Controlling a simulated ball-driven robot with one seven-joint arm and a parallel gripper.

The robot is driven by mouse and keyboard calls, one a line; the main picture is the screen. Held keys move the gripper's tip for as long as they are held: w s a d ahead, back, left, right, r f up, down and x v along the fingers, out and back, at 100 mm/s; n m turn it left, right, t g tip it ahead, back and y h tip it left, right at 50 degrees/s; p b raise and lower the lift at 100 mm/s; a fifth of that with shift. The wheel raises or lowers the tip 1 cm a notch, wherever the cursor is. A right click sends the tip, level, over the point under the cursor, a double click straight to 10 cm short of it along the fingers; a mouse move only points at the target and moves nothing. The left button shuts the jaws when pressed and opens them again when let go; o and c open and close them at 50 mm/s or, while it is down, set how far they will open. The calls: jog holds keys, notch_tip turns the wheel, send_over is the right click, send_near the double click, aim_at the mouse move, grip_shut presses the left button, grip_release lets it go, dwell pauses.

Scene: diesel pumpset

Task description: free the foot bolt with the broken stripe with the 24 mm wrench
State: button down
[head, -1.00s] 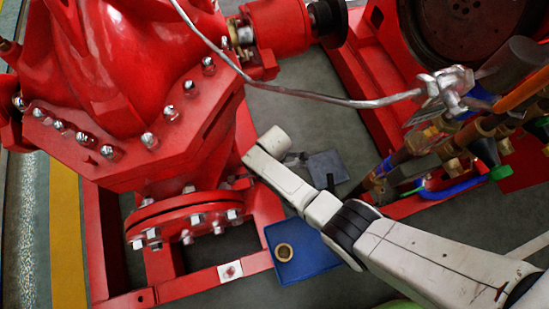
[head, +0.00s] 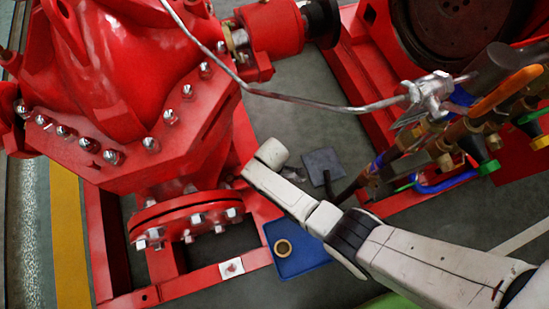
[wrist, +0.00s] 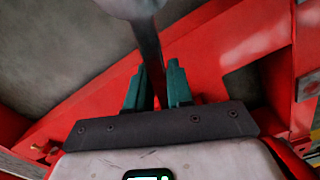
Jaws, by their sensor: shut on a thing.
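In the wrist view my gripper (wrist: 157,88) has its two teal fingers closed on a dark, narrow bar (wrist: 149,50), seemingly the wrench handle. The bar runs up to a grey rounded part (wrist: 138,6) cut off by the top edge. No size mark is legible. In the head view my arm hides most of the gripper, low beside the red pump. A bright bolt (head: 231,267) sits on a pale patch of the red base frame, left of the blue tray. I cannot make out a broken stripe on any bolt.
A blue tray (head: 309,262) with a brass ring (head: 283,248) lies on the floor. A grey plate (head: 323,165) lies beyond my arm. The red pump (head: 110,90) and its bolted flange (head: 180,216) stand left. Pipes and valves (head: 470,130) crowd the right.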

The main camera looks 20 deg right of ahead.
jog(key=shift+f, duration=0.2)
jog(key=shift+f+b, duration=0.35)
jog(key=shift+b, duration=0.15)
jog(key=shift+f, duration=0.15)
jog(key=w+n+b, duration=0.9)
jog(key=w+b, duration=0.1)
jog(key=w, duration=0.2)
jog(key=shift+w+d+f, duration=0.15)
jog(key=shift+w+d, duration=0.05)
jog(key=shift+w, duration=0.05)
dwell(0.4)
